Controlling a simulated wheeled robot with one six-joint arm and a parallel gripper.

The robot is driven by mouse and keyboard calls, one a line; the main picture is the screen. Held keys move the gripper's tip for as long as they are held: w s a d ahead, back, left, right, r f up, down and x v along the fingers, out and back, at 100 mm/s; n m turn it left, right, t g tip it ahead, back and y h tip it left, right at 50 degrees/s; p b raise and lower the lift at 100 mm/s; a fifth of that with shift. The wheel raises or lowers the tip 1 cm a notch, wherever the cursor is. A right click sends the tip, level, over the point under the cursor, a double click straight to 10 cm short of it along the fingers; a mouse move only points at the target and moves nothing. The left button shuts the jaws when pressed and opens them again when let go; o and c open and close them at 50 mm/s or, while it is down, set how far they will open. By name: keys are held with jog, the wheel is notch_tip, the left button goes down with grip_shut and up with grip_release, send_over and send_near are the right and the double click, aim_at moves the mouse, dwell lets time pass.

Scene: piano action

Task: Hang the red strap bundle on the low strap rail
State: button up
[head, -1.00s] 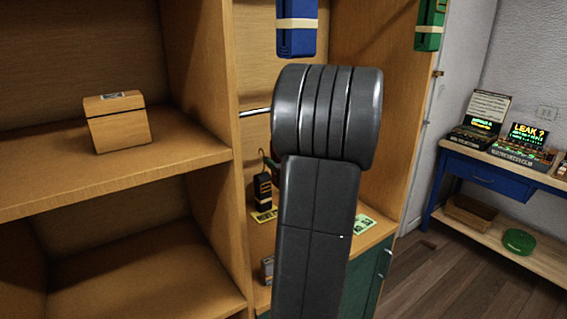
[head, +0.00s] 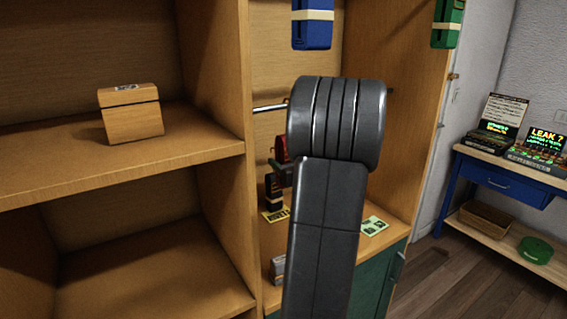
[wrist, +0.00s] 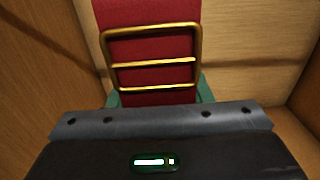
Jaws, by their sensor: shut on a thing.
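The red strap bundle (wrist: 152,14) fills the top middle of the wrist view, with a brass buckle across its front. My gripper (wrist: 158,97) is shut on it, with green finger parts showing on both sides. In the head view a small part of the red bundle (head: 281,149) shows left of my arm, which hides the rest. The low strap rail (head: 270,107) is a thin metal rod across the cabinet bay. My arm covers its middle. The red bundle appears below the rail's height in the picture; whether it touches the rail cannot be told.
A blue bundle (head: 312,30) and a green bundle (head: 447,25) hang higher up. A wooden box (head: 131,112) sits on the left shelf. A blue bench (head: 500,184) stands at right.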

dwell(0.3)
jog(key=o, duration=1.2)
jog(key=shift+f, duration=0.1)
jog(key=b+v, duration=0.3)
jog(key=v, duration=1.1)
jog(key=shift+w+a, duration=0.1)
